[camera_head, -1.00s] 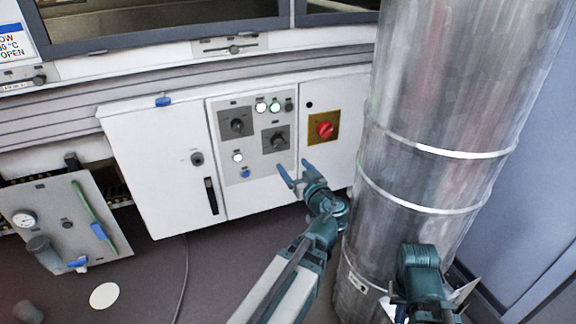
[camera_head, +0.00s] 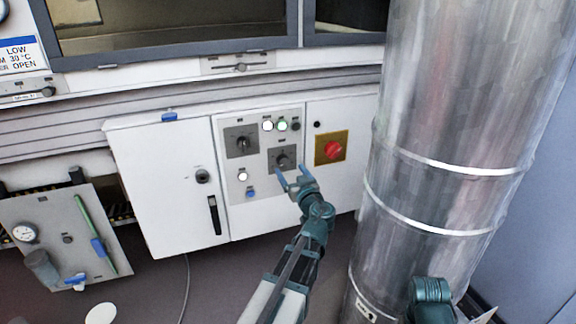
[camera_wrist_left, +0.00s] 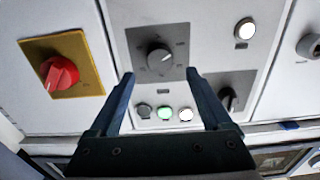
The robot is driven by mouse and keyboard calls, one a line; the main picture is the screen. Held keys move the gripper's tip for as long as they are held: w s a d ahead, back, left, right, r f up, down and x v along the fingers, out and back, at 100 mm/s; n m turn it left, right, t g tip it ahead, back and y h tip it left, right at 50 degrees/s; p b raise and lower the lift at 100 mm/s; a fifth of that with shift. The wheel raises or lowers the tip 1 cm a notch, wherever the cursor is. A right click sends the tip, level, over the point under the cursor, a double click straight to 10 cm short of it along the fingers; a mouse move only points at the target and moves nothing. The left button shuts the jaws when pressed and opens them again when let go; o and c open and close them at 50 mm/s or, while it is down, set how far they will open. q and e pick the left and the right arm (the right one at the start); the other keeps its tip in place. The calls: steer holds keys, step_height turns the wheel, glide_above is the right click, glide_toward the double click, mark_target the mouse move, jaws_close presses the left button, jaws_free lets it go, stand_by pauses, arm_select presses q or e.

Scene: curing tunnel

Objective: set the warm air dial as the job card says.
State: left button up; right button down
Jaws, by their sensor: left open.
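Two dark dials sit on grey plates on the white cabinet's control panel. The upper left dial (camera_head: 241,142) also shows in the left wrist view (camera_wrist_left: 230,98). The lower right dial (camera_head: 283,159) shows in the left wrist view (camera_wrist_left: 160,58) just beyond my fingertips. I cannot read their labels. My left gripper (camera_head: 290,170) is open and empty, its fingers pointing at the lower right dial, apparently short of it. A card (camera_head: 17,54) at the far left is cut off; it reads "LOW", "30 °C" and "OPEN". My right gripper is out of view.
A red rotary switch (camera_head: 333,150) on a yellow plate is right of the dials. Lit lamps (camera_head: 268,125) sit above them. A large metal duct (camera_head: 440,130) stands close on the right. A panel with a gauge (camera_head: 25,232) is at the left.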

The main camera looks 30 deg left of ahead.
mark_target(284, 162)
arm_select(q)
steer(key=shift+x, duration=2.45)
steer(key=shift+c, duration=0.3)
jaws_close()
steer(key=shift+m, duration=0.3)
